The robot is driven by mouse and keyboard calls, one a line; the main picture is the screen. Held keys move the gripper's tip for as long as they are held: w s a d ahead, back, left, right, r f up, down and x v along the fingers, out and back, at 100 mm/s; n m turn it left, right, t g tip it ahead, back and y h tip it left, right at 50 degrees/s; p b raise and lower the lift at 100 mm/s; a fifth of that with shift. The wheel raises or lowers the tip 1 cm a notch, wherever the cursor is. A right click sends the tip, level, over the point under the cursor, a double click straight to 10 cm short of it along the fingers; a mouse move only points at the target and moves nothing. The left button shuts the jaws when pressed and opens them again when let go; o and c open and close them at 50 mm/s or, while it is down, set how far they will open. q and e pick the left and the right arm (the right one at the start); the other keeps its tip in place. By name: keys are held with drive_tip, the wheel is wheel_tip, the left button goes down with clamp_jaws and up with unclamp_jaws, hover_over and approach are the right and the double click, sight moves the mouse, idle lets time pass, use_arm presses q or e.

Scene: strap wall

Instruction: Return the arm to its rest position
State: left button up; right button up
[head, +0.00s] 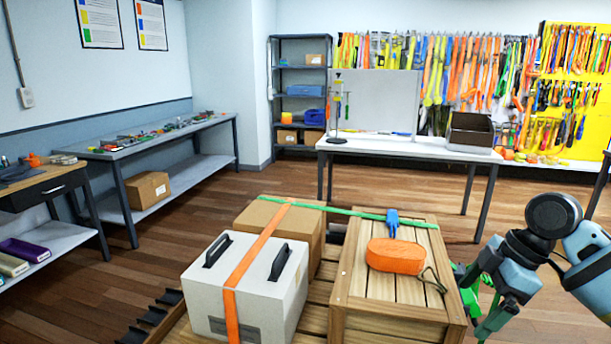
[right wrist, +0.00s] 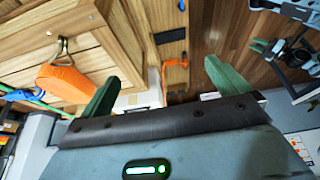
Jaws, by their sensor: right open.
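My right gripper (head: 476,300) is beside the right side of the wooden crate, at the right of the head view. In the right wrist view its two green fingers (right wrist: 162,86) stand wide apart with nothing between them. My left gripper is not in the head view. Dark parts with a green tip at the top right of the right wrist view may belong to it.
A white case (head: 245,285) with an orange strap and a cardboard box (head: 282,220) stand left of the crate. A green strap (head: 350,211) crosses box and crate, with a blue piece (head: 392,222) on it. A white table (head: 400,147) stands behind; open floor lies between.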

drive_tip(key=s+a+f+m+t, duration=0.1)
drive_tip(key=s+a+f+m, duration=0.2)
drive_tip(key=f, duration=0.6)
drive_tip(key=s+a+f+m+t+y+p, duration=0.15)
drive_tip(key=a+f, duration=0.35)
drive_tip(key=f, duration=0.5)
drive_tip(key=s+a+f+m+t+b, duration=0.15)
drive_tip(key=s+a+f, duration=0.25)
drive_tip(key=f, duration=0.5)
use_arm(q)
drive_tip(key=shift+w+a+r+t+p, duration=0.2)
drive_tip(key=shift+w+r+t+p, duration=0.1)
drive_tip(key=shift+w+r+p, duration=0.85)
use_arm(e)
drive_tip(key=s+d+f+m+t+h, duration=0.1)
drive_tip(key=s+f+m+h, duration=0.1)
drive_tip(key=s, duration=1)
drive_tip(key=s+f+m+t+h, duration=0.1)
drive_tip(key=s+f+m, duration=0.4)
drive_tip(key=s, duration=0.8)
drive_tip(key=shift+s+d+f+t+h, duration=0.25)
drive_tip(key=shift+d+f+t+h, duration=0.15)
drive_tip(key=shift+f+t, duration=0.35)
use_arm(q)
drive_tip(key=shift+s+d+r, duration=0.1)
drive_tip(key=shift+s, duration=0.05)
use_arm(e)
drive_tip(key=shift+c, duration=0.3)
